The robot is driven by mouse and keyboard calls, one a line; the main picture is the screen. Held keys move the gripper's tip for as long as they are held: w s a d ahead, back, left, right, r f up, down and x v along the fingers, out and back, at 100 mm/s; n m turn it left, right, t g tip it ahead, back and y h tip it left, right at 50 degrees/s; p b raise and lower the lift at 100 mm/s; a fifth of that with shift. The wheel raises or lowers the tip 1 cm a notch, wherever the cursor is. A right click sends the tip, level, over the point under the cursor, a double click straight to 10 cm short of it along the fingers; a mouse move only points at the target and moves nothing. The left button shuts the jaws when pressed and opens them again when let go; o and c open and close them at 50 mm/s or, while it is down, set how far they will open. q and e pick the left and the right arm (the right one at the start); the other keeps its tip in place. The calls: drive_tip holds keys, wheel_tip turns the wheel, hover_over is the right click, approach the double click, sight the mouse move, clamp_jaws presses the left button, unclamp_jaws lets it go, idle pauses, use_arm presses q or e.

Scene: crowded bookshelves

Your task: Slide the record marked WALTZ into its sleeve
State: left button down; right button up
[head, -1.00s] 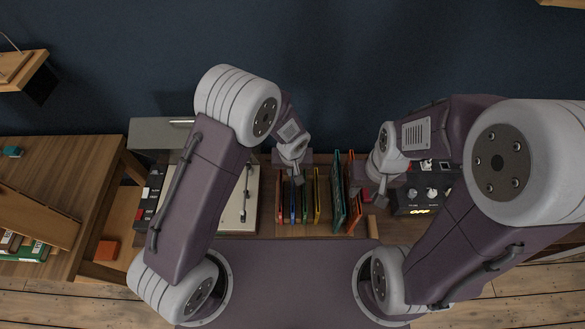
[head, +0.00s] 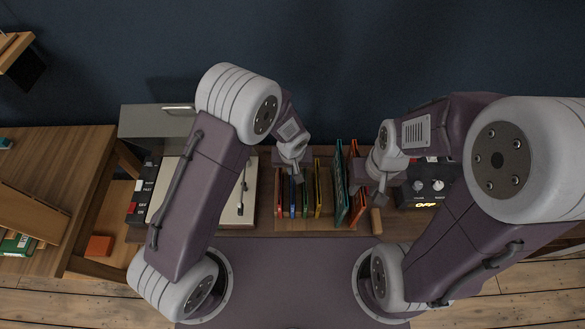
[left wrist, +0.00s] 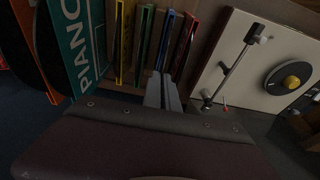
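No WALTZ label is readable in either view. Several coloured sleeves stand upright in a row: red (left wrist: 184,46), blue (left wrist: 165,42), green (left wrist: 143,44) and yellow (left wrist: 121,42). A teal sleeve marked PIANO (left wrist: 78,45) stands beside them and also shows in the head view (head: 341,185). Black disc edges (left wrist: 52,50) show beside it, next to an orange sleeve (head: 355,165). My left gripper (head: 297,180) is over the row; its fingers (left wrist: 164,85) look together near the blue sleeve's end, contact unclear. My right gripper (head: 380,192) is by the orange sleeve, its fingers partly hidden.
A cream turntable (left wrist: 265,60) with a tonearm lies left of the row in the head view, its lid (head: 150,120) raised. A black control box (head: 425,190) stands at the right. A wooden desk (head: 60,160) is at the left.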

use_arm(q)
drive_tip(key=shift+f+b, duration=2.85)
drive_tip(key=c, duration=1.6)
unclamp_jaws()
drive_tip(key=r, duration=0.3)
drive_tip(key=s+r, duration=0.1)
drive_tip(key=r, duration=0.2)
drive_tip(key=s+r, duration=0.1)
drive_tip(key=r, duration=0.2)
drive_tip(key=shift+w, duration=0.1)
drive_tip(key=shift+a, duration=0.1)
